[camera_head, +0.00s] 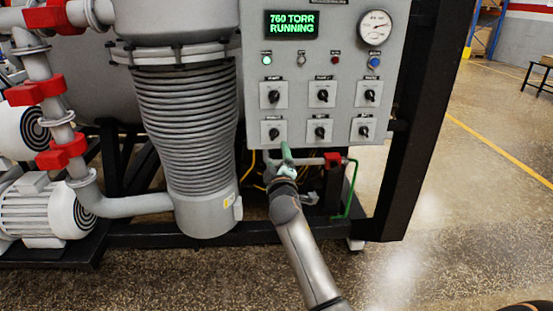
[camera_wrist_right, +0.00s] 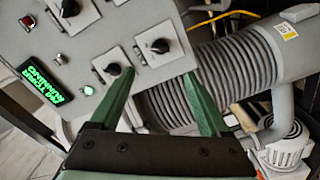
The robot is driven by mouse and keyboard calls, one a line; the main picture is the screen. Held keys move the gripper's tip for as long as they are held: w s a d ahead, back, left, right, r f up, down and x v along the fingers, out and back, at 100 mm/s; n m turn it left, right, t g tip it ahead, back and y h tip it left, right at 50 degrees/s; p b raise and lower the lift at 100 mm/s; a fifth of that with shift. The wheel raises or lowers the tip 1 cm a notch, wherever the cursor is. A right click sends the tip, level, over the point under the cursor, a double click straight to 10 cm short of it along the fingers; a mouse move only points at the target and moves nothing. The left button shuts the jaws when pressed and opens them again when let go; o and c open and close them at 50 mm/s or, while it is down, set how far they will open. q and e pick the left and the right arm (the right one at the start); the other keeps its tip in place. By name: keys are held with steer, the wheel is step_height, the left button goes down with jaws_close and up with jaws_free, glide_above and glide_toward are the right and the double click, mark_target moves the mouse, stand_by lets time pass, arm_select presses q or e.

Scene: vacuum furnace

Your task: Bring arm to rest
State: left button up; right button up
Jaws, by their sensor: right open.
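My right gripper (camera_head: 286,152) is in front of the lower edge of the grey control panel (camera_head: 310,105), just below the bottom row of knobs. In the right wrist view its two green fingers (camera_wrist_right: 160,75) are spread apart with nothing between them. The panel and a black knob (camera_wrist_right: 157,46) lie beyond the fingertips; I cannot tell the exact gap. My right arm reaches up from the bottom middle of the head view. My left gripper is not in view.
The panel display (camera_head: 291,24) reads "760 TORR RUNNING", with a round gauge (camera_head: 375,27) beside it. The ribbed grey pump column (camera_head: 186,120) stands left of my gripper. A black frame post (camera_head: 412,120) stands to the right. Open speckled floor (camera_head: 460,210) lies beyond it.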

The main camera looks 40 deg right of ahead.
stand_by(0.4)
steer(key=s+a+f+m+g+y+p, duration=0.15)
steer(key=s+a+f+y, duration=0.25)
steer(key=s+a+f, duration=0.7)
steer(key=s+a+f+g+y+p, duration=0.15)
steer(key=s+a+f+y, duration=0.4)
steer(key=s+f, duration=0.65)
steer(key=s+a+f+m+g+y, duration=0.1)
steer(key=s+a+f, duration=0.2)
steer(key=s, duration=0.3)
steer(key=s+a+f+m+g+y, duration=0.1)
steer(key=s+a+f+g, duration=0.1)
steer(key=s+a, duration=0.3)
steer(key=shift+s+f, duration=0.55)
steer(key=shift+f, duration=0.15)
